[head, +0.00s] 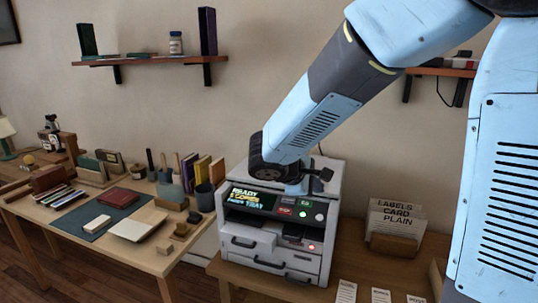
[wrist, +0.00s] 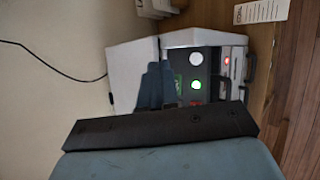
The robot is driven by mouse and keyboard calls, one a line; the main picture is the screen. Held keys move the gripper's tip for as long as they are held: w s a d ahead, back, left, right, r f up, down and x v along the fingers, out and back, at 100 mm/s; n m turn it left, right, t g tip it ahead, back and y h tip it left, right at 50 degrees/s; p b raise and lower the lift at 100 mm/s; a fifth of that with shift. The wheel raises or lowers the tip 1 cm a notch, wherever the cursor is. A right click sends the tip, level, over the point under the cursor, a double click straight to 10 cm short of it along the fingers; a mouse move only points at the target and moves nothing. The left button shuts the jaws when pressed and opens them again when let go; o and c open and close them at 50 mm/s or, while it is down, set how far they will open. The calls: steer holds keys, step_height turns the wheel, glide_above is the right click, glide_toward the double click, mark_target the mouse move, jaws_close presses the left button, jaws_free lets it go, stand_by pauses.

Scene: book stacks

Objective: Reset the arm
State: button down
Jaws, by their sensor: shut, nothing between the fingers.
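My arm reaches down from the upper right in the head view, with my gripper (head: 296,187) low over the front top edge of the white printer (head: 335,185). In the wrist view my gripper (wrist: 159,75) shows its fingers together with nothing between them, in front of the printer (wrist: 190,38). The printer's panel has a lit display (head: 253,199) and glowing green and red lights. From these views I cannot tell whether the gripper touches the printer.
A card holder (head: 392,244) stands right of the printer, with several paper labels (head: 381,296) in front. A desk with books and a blue mat (head: 95,221) is at left. Wall shelves (head: 150,61) hang behind. A black cable (wrist: 55,68) runs along the wall.

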steer(key=s+d+r+m+g+y, duration=0.35)
steer(key=s+d+m, duration=0.25)
steer(key=s+d, duration=0.3)
steer(key=s+r+m+t+y, duration=0.1)
steer(key=s+r+m+y, duration=0.1)
steer(key=s, duration=0.3)
steer(key=s+d+r+m+t+y, duration=0.1)
steer(key=s+r+m+y, duration=0.1)
steer(key=s+m, duration=0.3)
steer(key=shift+s+d+r+t, duration=0.3)
steer(key=shift+s+r+t, duration=0.05)
steer(key=shift+s+r, duration=0.35)
steer(key=c, duration=1.9)
jaws_free()
steer(key=shift+y, duration=0.25)
